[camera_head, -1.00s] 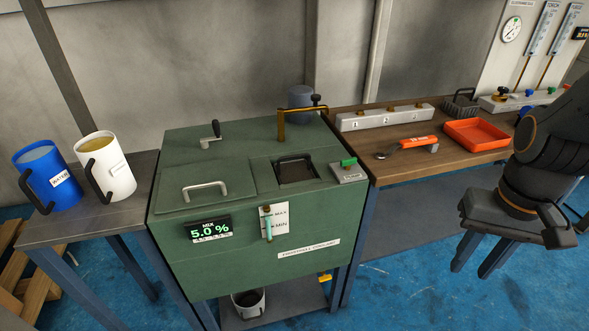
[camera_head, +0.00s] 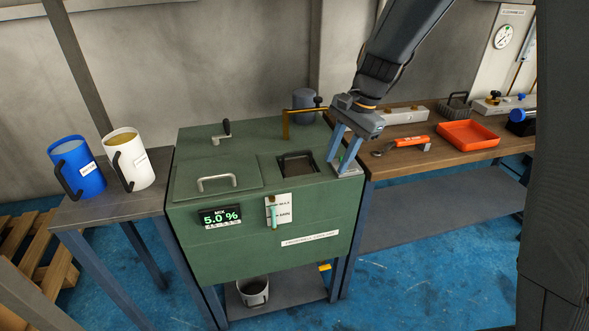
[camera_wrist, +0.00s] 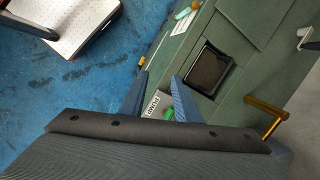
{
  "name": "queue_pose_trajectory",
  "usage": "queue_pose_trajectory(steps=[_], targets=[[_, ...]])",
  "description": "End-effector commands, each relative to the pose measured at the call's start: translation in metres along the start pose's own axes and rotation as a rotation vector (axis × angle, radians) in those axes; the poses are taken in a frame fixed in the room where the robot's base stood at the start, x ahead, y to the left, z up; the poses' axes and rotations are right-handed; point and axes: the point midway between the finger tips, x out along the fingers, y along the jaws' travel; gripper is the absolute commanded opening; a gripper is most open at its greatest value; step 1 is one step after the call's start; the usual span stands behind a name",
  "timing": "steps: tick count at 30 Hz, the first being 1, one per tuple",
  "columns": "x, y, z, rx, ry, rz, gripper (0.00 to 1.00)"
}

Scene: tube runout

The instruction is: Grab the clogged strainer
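The strainer (camera_head: 297,163) is a dark rectangular piece seated in an opening in the top of the green tank (camera_head: 225,240). I cannot tell from here how clogged it is.
A brass-coloured pipe (camera_head: 285,124) rises behind the strainer opening. A lid handle (camera_head: 216,184) is left of it. Blue (camera_head: 77,168) and white (camera_head: 131,160) jugs stand on the left table. The right bench holds an orange tray (camera_head: 468,134), an orange-handled tool (camera_head: 410,141) and a dark basket (camera_head: 455,106).

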Motion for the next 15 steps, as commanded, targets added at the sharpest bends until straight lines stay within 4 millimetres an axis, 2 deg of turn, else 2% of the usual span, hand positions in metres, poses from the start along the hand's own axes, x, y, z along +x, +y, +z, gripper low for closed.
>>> queue_pose_trajectory(steps=[1, 3, 6, 10, 15], targets=[[0.002, -0.027, -0.003, 0.081, -0.024, -0.019, 0.30], [0.005, -0.059, -0.006, 0.196, -0.057, -0.046, 0.30], [0.009, -0.094, -0.007, 0.323, -0.099, -0.073, 0.30], [0.012, -0.120, -0.009, 0.420, -0.134, -0.091, 0.30], [0.022, -0.129, -0.007, 0.454, -0.147, -0.096, 0.30]])
